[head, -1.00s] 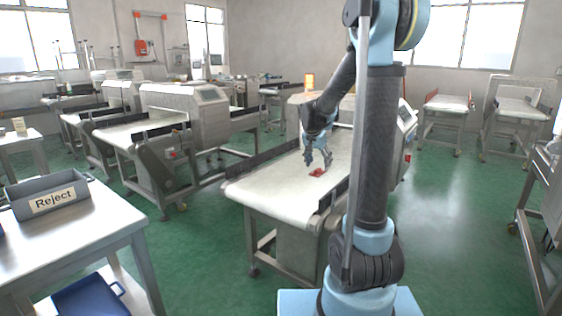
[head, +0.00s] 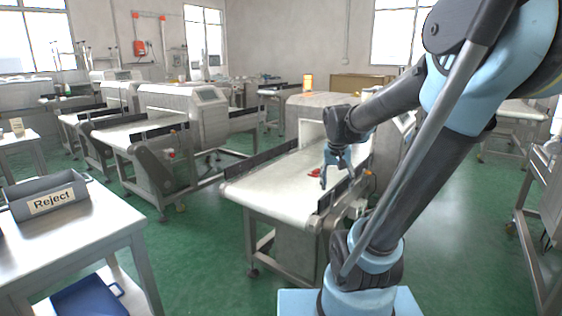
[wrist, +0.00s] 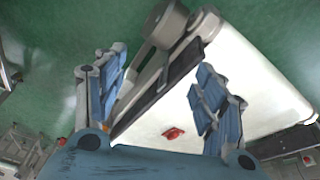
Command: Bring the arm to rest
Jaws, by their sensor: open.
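My gripper (head: 336,167) is open and empty above the right side of the white conveyor belt (head: 262,186) in the head view. In the wrist view, its two blue fingers (wrist: 160,95) stand wide apart with nothing between them but the belt and its edge below. A small red object (head: 313,174) lies on the belt just left of the gripper. The same red object shows in the wrist view (wrist: 173,133), apart from the fingers. My arm leans to the right and crosses the right part of the head view.
A grey bin marked Reject (head: 48,196) stands on a metal table (head: 75,243) at the left. A blue tray (head: 88,299) sits on its lower shelf. Another conveyor machine (head: 185,112) stands behind. Green floor (head: 205,262) is free between table and conveyor.

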